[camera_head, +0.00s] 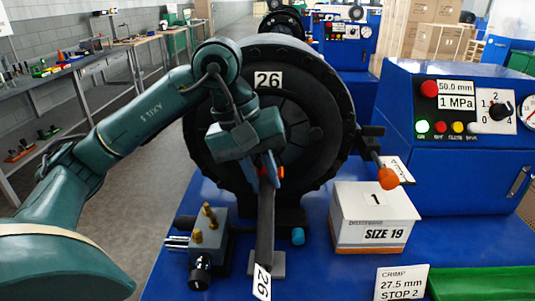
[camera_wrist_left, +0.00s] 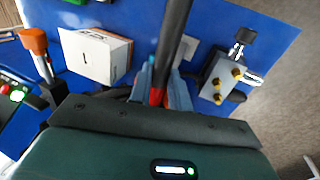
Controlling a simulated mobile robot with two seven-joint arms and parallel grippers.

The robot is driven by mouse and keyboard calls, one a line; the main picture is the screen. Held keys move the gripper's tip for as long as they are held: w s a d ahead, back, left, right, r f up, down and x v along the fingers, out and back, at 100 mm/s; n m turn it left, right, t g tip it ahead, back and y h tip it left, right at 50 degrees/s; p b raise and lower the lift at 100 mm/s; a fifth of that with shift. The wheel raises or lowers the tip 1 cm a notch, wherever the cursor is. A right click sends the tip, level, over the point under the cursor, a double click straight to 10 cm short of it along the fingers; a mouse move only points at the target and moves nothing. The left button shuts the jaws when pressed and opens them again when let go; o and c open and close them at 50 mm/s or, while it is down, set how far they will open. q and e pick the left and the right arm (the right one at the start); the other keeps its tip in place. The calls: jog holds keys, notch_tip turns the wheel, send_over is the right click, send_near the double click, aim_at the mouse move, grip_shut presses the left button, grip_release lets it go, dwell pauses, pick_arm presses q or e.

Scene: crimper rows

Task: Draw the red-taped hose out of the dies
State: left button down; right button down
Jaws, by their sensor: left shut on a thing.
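The black hose (camera_head: 265,220) hangs down in front of the round black crimper head (camera_head: 325,100), with a white tag "26" (camera_head: 262,281) at its lower end. My left gripper (camera_head: 265,173) is shut on the hose at its red tape, in front of the dies. In the left wrist view the blue fingers (camera_wrist_left: 160,92) sit on both sides of the hose (camera_wrist_left: 173,38), with red tape (camera_wrist_left: 156,97) between them. My gripper and wrist cover the middle of the dies, so I cannot tell whether the hose's upper end is inside them. My right gripper is not in view.
A white "SIZE 19" box (camera_head: 372,225) and an orange-knobbed lever (camera_head: 388,179) stand right of the hose. A metal block with brass fittings (camera_head: 207,245) stands left. A blue control cabinet (camera_head: 450,150), a crimp card (camera_head: 400,283) and a green tray (camera_head: 485,283) are further right.

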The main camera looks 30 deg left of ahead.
aim_at(265, 206)
pick_arm(q)
jog(key=shift+r, duration=0.15)
dwell(0.5)
jog(key=shift+r, duration=0.4)
jog(key=shift+s+d, duration=0.55)
jog(key=shift+s, duration=0.3)
jog(key=shift+s+d, duration=0.5)
jog(key=shift+s, duration=0.35)
jog(key=shift+s+d, duration=0.3)
jog(key=shift+s, duration=0.2)
jog(key=shift+s+d, duration=0.3)
jog(key=shift+s, duration=0.2)
jog(key=shift+s+b, duration=0.15)
jog(key=shift+b, duration=0.15)
jog(key=shift+r, duration=0.1)
